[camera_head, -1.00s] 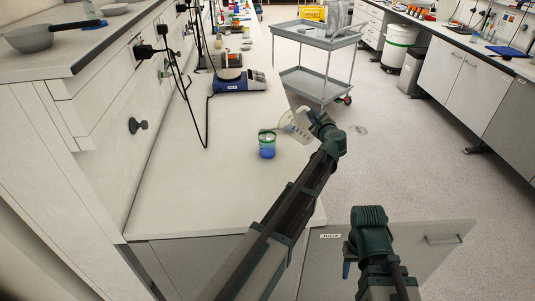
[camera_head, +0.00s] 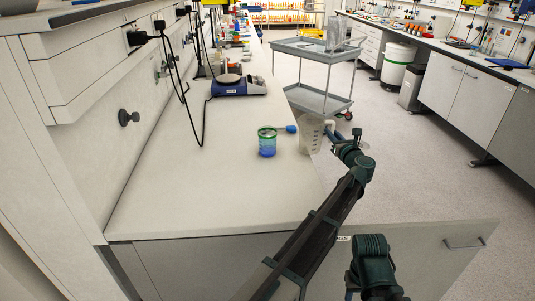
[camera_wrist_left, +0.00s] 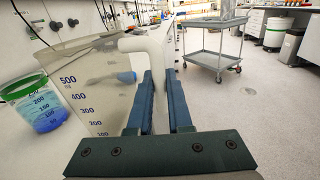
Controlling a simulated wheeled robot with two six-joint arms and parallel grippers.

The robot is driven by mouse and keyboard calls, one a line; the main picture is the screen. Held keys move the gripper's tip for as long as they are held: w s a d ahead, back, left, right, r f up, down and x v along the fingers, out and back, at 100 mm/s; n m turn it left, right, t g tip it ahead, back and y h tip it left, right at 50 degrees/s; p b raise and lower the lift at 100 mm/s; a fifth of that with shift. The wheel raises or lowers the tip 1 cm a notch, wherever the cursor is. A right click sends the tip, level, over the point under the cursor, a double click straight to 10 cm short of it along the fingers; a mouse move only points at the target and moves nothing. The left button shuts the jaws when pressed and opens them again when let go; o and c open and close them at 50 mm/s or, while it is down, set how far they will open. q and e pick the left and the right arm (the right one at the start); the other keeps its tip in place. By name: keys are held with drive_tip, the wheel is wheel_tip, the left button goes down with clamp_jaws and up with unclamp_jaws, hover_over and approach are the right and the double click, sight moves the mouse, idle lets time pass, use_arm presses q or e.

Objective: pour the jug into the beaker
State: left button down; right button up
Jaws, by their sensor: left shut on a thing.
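The jug (camera_head: 311,134) is a translucent vessel with blue volume marks, standing nearly upright at the right edge of the bench. It fills the left of the left wrist view (camera_wrist_left: 92,95). My left gripper (camera_head: 332,136) is shut on its pale handle (camera_wrist_left: 150,62), with the blue fingers (camera_wrist_left: 158,105) on either side. The beaker (camera_head: 267,143) stands upright on the bench left of the jug, apart from it. It has a green rim and blue liquid, also seen in the left wrist view (camera_wrist_left: 36,103). My right gripper (camera_head: 353,288) is low in view, its fingertips unclear.
A blue-ended utensil (camera_head: 289,128) lies between beaker and jug. A blue stirrer-like device (camera_head: 238,86) stands farther back with a black cable. A grey cart (camera_head: 318,50) stands on the floor to the right. The bench front (camera_head: 200,205) is clear.

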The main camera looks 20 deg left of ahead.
use_arm(q)
drive_tip(key=shift+w+f+p, duration=0.1)
drive_tip(key=shift+p, duration=0.2)
drive_tip(key=shift+r, duration=0.2)
drive_tip(key=shift+w+d+r+p, duration=0.4)
drive_tip(key=shift+d+r+p, duration=0.4)
drive_tip(key=shift+d, duration=0.1)
drive_tip(key=shift+w+d+r+p, duration=0.35)
drive_tip(key=shift+d+r+p, duration=0.3)
drive_tip(key=shift+d+p, duration=0.15)
use_arm(e)
drive_tip(key=shift+r, duration=1.5)
